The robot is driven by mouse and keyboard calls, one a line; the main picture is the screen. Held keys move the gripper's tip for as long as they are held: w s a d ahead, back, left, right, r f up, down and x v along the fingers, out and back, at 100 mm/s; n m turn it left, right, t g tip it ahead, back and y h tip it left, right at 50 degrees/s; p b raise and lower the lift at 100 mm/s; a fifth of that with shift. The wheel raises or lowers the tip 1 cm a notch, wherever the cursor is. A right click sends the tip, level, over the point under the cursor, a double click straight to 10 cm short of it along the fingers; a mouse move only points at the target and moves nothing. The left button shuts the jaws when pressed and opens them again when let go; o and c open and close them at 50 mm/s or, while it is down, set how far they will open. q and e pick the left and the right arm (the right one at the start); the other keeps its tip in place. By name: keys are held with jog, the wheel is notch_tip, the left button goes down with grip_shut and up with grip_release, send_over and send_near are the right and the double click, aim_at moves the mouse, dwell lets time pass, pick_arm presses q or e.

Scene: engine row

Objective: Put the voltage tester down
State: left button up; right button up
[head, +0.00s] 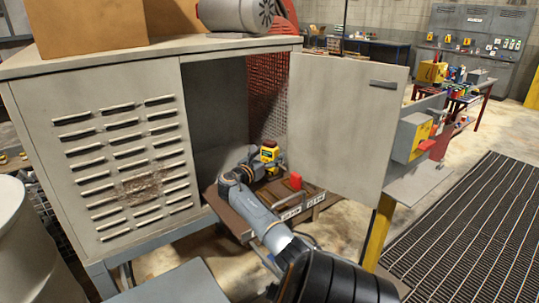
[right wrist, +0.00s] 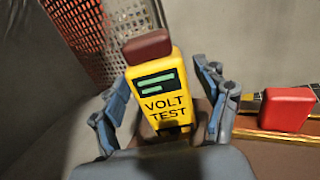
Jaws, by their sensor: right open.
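The voltage tester (head: 269,154) is yellow with a dark red-brown top. In the right wrist view the tester (right wrist: 160,92) shows its small green-lit screen and the words VOLT TEST. It appears upright over the brown tray (head: 318,205) by the open cabinet; its lower end is hidden, so I cannot tell exactly what it touches. My right gripper (head: 258,170) is open, with one finger on each side of the tester; in the wrist view gaps show between the fingers (right wrist: 163,98) and the tester. My left gripper is not in view.
A red block (head: 295,181) lies on the tray to the right of the tester. The cabinet's open door (head: 345,125) stands to the right, its vented side (head: 125,165) to the left. A red mesh panel (head: 272,95) is behind.

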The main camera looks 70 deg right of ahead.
jog(key=a+p, duration=0.2)
jog(key=a, duration=0.1)
jog(key=w+a+p, duration=0.1)
jog(key=a+p, duration=0.1)
jog(key=a, duration=0.2)
jog(key=w+a+p, duration=0.1)
jog(key=a+p, duration=0.2)
jog(key=shift+a+r, duration=0.15)
jog(key=shift+r, duration=0.05)
jog(key=shift+w+a+f, duration=0.15)
jog(key=shift+a, duration=0.4)
